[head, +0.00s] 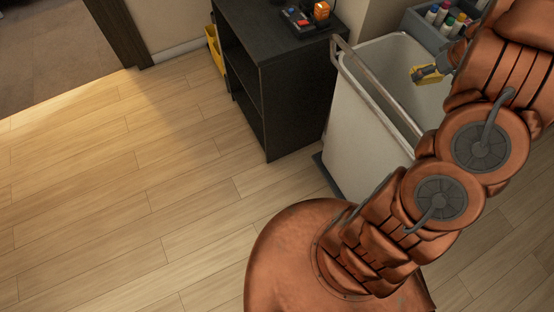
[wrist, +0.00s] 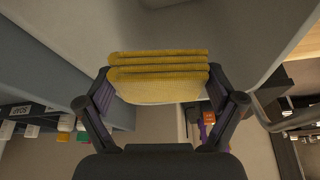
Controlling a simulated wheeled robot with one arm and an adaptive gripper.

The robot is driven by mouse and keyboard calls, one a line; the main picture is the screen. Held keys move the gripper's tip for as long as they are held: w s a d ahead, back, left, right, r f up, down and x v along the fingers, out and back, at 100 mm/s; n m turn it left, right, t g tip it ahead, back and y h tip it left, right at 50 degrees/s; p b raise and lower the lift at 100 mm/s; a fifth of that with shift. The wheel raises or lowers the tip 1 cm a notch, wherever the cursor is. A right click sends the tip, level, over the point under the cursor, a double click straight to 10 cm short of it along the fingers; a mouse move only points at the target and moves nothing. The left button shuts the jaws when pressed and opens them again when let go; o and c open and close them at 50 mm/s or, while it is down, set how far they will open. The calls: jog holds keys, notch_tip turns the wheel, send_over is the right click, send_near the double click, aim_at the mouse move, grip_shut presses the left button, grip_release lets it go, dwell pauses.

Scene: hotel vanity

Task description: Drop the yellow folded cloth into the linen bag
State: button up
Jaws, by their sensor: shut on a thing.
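The yellow folded cloth (wrist: 158,80) is pinched between the two fingers of my gripper (wrist: 160,95) in the wrist view. Its stacked folds face the camera. In the head view the cloth (head: 427,74) shows as a small yellow piece at the tip of my gripper (head: 432,73), which appears over the open top of the white linen bag (head: 352,135). The bag hangs in a metal-railed cart. My arm hides part of the bag's right side. How high the cloth is above or within the bag's opening is hard to tell.
A grey caddy (head: 424,28) with several bottles sits behind the bag. A dark shelf unit (head: 290,80) with small items on top stands to its left. The cart's metal rail (head: 375,80) edges the bag. The wooden floor (head: 120,190) at left is clear.

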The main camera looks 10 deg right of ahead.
jog(key=shift+f+b, duration=2.35)
jog(key=o, duration=1)
jog(key=shift+s, duration=0.1)
jog(key=shift+v, duration=6.05)
